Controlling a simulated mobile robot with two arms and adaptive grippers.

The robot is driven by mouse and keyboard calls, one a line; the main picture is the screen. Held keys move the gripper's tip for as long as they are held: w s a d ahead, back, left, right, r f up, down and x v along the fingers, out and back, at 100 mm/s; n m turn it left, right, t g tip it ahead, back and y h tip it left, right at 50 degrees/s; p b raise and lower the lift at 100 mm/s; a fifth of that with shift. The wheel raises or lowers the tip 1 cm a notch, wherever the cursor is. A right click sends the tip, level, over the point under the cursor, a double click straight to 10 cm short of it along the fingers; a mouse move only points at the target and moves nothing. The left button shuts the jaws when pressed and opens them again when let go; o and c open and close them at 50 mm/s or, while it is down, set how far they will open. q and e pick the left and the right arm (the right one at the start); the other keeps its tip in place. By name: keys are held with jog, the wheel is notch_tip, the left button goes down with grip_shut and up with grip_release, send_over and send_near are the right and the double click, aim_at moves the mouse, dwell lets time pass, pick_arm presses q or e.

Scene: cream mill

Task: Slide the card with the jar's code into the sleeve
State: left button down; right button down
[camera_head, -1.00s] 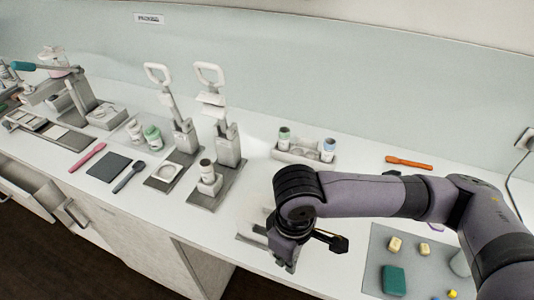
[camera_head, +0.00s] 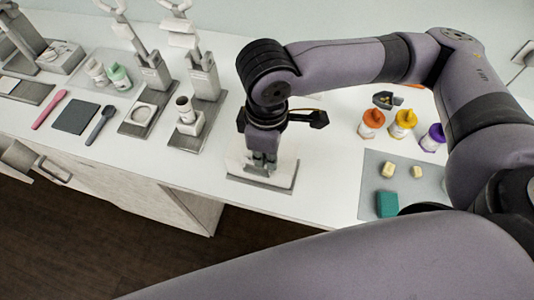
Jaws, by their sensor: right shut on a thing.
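My right gripper (camera_head: 263,162) points down at a pale, whitish piece (camera_head: 236,155) on a grey base plate (camera_head: 245,180) near the counter's front edge. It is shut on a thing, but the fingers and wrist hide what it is. I cannot tell a card or a sleeve apart there. A small jar (camera_head: 185,103) stands in a white block at the foot of the right-hand lever press. A green-lidded jar (camera_head: 119,76) and a paler jar (camera_head: 97,72) stand together farther left. No code can be read. My left gripper is out of view.
Orange, yellow and purple-topped bottles (camera_head: 403,124) stand to the right. A grey mat (camera_head: 375,175) holds a teal block (camera_head: 387,204) and small yellowish pieces. A dark square (camera_head: 76,117) and two spoon-like tools lie at left. My arm covers the lower right.

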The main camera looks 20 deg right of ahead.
jog(key=shift+s+f+b, duration=0.1)
jog(key=shift+f+b, duration=0.2)
jog(key=shift+f, duration=0.1)
pick_arm(q)
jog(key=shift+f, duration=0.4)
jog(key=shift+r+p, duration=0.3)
jog(key=shift+p, duration=0.2)
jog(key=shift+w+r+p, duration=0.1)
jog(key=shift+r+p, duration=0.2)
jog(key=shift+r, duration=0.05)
pick_arm(e)
jog(key=shift+f, duration=0.2)
jog(key=shift+f, duration=0.45)
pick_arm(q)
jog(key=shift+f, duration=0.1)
pick_arm(e)
jog(key=shift+f, duration=0.3)
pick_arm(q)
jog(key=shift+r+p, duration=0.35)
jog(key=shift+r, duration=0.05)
pick_arm(e)
jog(key=shift+f, duration=0.35)
dwell(0.5)
